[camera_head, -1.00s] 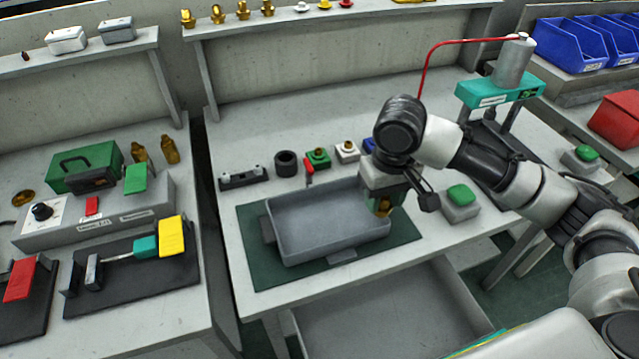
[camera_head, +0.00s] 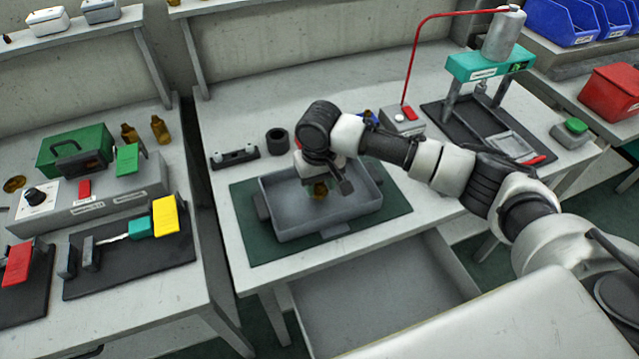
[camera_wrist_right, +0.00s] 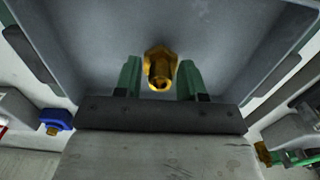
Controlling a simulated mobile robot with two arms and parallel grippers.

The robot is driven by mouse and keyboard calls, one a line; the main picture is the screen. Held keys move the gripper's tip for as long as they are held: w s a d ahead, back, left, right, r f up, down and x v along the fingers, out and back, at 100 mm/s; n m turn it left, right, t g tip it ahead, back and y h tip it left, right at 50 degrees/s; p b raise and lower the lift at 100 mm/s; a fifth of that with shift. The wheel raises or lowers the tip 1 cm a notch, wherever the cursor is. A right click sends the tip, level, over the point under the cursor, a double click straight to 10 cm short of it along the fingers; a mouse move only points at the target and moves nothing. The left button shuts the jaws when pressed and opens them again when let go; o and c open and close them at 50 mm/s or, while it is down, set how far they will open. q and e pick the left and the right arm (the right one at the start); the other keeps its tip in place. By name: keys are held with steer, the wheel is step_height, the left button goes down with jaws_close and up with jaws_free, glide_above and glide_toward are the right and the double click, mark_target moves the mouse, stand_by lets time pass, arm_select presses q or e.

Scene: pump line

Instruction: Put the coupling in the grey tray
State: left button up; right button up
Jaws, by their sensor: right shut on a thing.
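The brass coupling (camera_head: 320,191) is held by my right gripper (camera_head: 318,184) over the inside of the grey tray (camera_head: 285,234). In the right wrist view the coupling (camera_wrist_right: 160,68) sits between the two green fingers of the gripper (camera_wrist_right: 159,78), with the grey tray wall (camera_wrist_right: 245,92) around them. I cannot tell whether the coupling touches the tray floor. The wrist and arm hide part of the tray's back side. My left gripper is not in view.
The tray stands on a dark green mat (camera_head: 400,205). Behind it are a black ring (camera_head: 277,141) and a dark bar-shaped holder (camera_head: 234,157). A teal press (camera_head: 490,65) stands at the back right. An open drawer (camera_head: 385,295) shows below the table's front.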

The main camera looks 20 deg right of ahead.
steer(key=shift+f, duration=0.4)
steer(key=o, duration=0.9)
steer(key=shift+f, duration=0.1)
steer(key=shift+o, duration=0.2)
step_height(320, 180, up, 12)
